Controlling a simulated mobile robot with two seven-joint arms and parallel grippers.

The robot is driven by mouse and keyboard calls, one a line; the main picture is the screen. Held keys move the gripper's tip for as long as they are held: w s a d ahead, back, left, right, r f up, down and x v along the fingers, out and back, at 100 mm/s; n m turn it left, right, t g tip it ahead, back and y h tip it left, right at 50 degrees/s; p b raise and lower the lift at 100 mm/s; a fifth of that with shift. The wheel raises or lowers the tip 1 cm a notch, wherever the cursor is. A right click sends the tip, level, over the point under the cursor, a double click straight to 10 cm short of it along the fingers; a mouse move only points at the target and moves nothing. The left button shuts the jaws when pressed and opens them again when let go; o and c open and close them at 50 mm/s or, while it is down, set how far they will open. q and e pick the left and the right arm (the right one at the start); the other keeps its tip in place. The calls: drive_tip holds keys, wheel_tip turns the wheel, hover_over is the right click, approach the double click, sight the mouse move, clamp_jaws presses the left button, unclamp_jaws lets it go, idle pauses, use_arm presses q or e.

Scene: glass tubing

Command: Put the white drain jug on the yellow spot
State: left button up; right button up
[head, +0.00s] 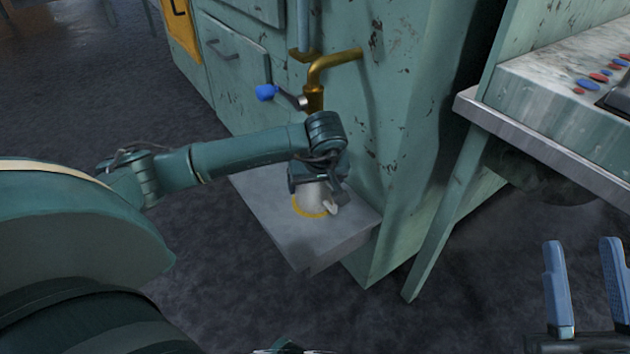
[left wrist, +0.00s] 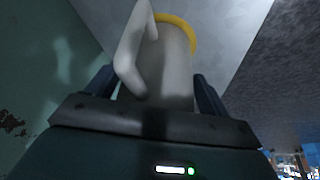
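The white drain jug (head: 318,198) is upright over the yellow spot (head: 301,210), a ring on the grey shelf. It is partly hidden by my left gripper (head: 318,182). In the left wrist view the jug (left wrist: 172,70) sits between the fingers of my left gripper (left wrist: 155,92), which appear to touch both sides; its handle is on the left. The yellow ring (left wrist: 178,19) shows around the jug's far end. I cannot tell whether the jug's base touches the shelf. My right gripper (head: 588,285) is open and empty at the lower right.
The grey shelf (head: 335,242) juts from a worn green cabinet (head: 400,130). A brass tap (head: 318,78) with a blue-handled valve (head: 266,92) is above the jug. A console with coloured buttons (head: 570,95) stands at the right. The dark floor is clear in front.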

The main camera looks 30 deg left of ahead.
use_arm(q)
drive_tip(key=shift+o, duration=1.3)
use_arm(e)
drive_tip(key=shift+y, duration=0.3)
use_arm(q)
drive_tip(key=shift+r, duration=0.15)
use_arm(e)
drive_tip(key=shift+r, duration=0.15)
use_arm(q)
drive_tip(key=shift+r+p, duration=0.3)
drive_tip(key=shift+r, duration=0.05)
drive_tip(key=p+v, duration=0.4)
drive_tip(key=v, duration=0.7)
drive_tip(key=shift+r, duration=0.15)
use_arm(e)
drive_tip(key=f+m+g+h, duration=0.1)
drive_tip(key=f+h, duration=0.1)
drive_tip(key=s+f+m+g+h, duration=0.1)
drive_tip(key=f+m+h, duration=0.1)
drive_tip(key=f, duration=0.1)
drive_tip(key=shift+a+m, duration=0.2)
drive_tip(key=shift+m, duration=0.1)
use_arm(q)
drive_tip(key=shift+s+d, duration=0.1)
